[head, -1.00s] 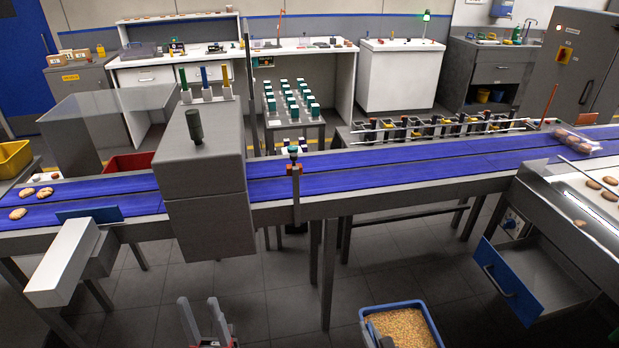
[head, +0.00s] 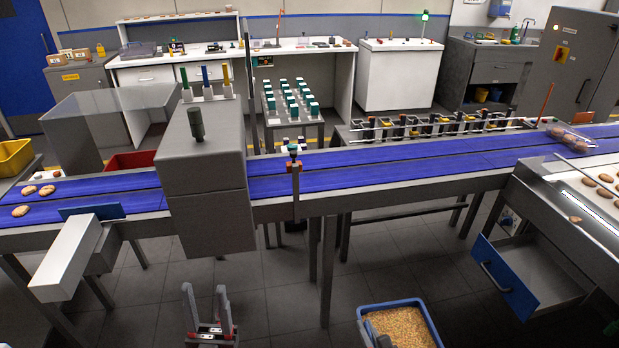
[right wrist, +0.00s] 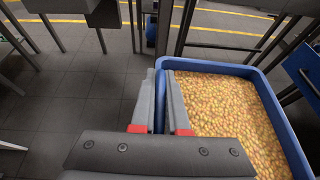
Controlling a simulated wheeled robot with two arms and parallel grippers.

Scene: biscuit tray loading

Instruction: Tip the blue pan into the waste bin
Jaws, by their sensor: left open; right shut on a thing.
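The blue pan (head: 434,326) is low at the bottom of the head view, full of small yellow-brown pieces. It also shows in the right wrist view, where its blue rim (right wrist: 262,84) surrounds the contents and it looks about level. My right gripper (right wrist: 160,100) is shut on the pan's left wall, one finger on each side. In the head view only a dark part of that gripper shows at the pan's near left. My left gripper (head: 207,291) is open and empty, left of the pan and apart from it. I cannot make out which container is the waste bin.
A blue conveyor (head: 400,160) crosses the head view beyond both grippers, with table legs below it. An open blue-fronted drawer (head: 505,282) juts out to the right of the pan. A red bin (head: 131,161) stands behind the conveyor. Grey floor between the grippers is clear.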

